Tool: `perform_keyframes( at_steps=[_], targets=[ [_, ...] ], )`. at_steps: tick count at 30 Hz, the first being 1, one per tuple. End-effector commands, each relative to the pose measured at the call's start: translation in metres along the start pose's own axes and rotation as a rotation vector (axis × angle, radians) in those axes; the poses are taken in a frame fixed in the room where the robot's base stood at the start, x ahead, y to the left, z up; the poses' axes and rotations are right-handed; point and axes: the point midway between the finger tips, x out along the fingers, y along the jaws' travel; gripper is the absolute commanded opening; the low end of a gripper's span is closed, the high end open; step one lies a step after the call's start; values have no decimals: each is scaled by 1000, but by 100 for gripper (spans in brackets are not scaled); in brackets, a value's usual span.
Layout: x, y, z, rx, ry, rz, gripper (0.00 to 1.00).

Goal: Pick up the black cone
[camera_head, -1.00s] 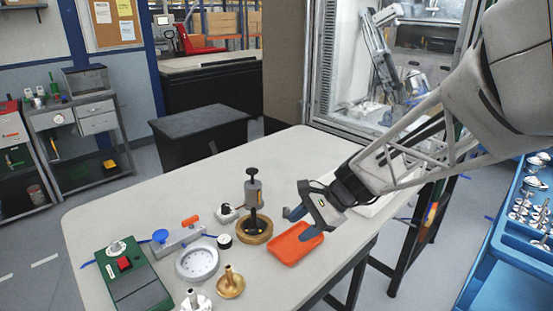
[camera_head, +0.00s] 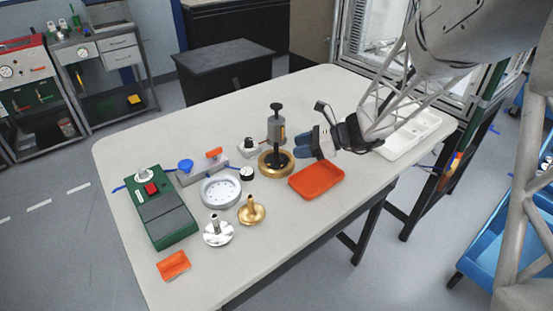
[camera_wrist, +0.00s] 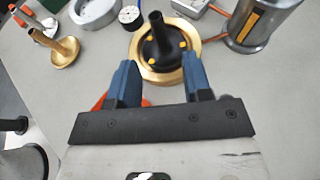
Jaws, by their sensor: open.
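The black cone (camera_wrist: 159,42) stands upright in a brass ring (camera_wrist: 188,66), its narrow tip up and yellow dots around its wide base. In the head view the cone (camera_head: 279,158) sits in the ring (camera_head: 262,165) in front of a grey cylinder. My gripper (camera_head: 314,144) is just right of the ring there. In the wrist view my gripper (camera_wrist: 160,68) is open and empty, its two blue fingers on the near side of the ring, one toward each side of the cone. The cone is not between the fingertips; their height above the table is unclear.
The grey cylinder (camera_wrist: 264,25) with a black knob stands close to the ring. An orange tray (camera_head: 316,181) lies in front of my gripper. A round grey plate (camera_head: 220,191), a brass funnel (camera_head: 252,211) and a green box (camera_head: 158,218) lie left. The table's front right is clear.

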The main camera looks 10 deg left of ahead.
Motion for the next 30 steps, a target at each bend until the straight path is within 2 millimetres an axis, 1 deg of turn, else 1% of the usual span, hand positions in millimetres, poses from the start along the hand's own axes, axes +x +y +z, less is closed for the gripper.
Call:
perform_keyframes(
  at_steps=[5,16,30],
  targets=[
    [2,0,0,-1,1,1,45],
    [24,0,0,-1,1,1,45],
    [29,0,0,-2,1,1,45]
  ],
)
